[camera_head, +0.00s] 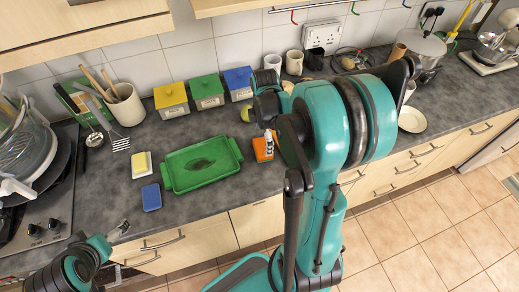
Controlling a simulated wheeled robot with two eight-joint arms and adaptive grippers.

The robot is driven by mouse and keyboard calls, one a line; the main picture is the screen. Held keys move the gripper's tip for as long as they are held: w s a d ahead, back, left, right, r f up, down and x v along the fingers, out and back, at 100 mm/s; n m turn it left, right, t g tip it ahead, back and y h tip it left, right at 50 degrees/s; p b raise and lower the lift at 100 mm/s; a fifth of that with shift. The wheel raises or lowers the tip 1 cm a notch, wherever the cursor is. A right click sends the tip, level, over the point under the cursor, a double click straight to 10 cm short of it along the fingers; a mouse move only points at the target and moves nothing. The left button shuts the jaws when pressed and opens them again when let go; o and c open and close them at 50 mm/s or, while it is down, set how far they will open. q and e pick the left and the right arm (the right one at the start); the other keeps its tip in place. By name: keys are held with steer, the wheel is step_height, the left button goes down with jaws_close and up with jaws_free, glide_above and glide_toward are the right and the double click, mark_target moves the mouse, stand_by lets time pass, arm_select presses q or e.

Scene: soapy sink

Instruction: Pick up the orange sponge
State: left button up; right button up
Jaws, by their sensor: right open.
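The orange sponge (260,155) lies on the dark counter just right of the green tray (170,180). My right gripper (268,143) is at the sponge, with its fingers over the sponge's right part. It is open; whether it touches the sponge cannot be told. My large teal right arm hides the counter to the right of the sponge. My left gripper (121,228) is low at the left, by the counter's front edge, away from the sponge. Its jaw opening is too small to make out.
A blue sponge (151,197) and a yellow-and-white block (141,164) lie left of the tray. Yellow (171,101), green (206,92) and blue (238,83) canisters stand behind it.

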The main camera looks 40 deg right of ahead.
mark_target(263, 146)
steer(key=f, duration=0.1)
steer(key=f+b, duration=0.1)
steer(key=f, duration=0.3)
steer(key=shift+w+f+b, duration=0.1)
steer(key=shift+w+b, duration=0.2)
steer(key=shift+b, duration=0.1)
steer(key=shift+f, duration=0.45)
steer(key=shift+r, duration=0.1)
steer(key=c, duration=0.9)
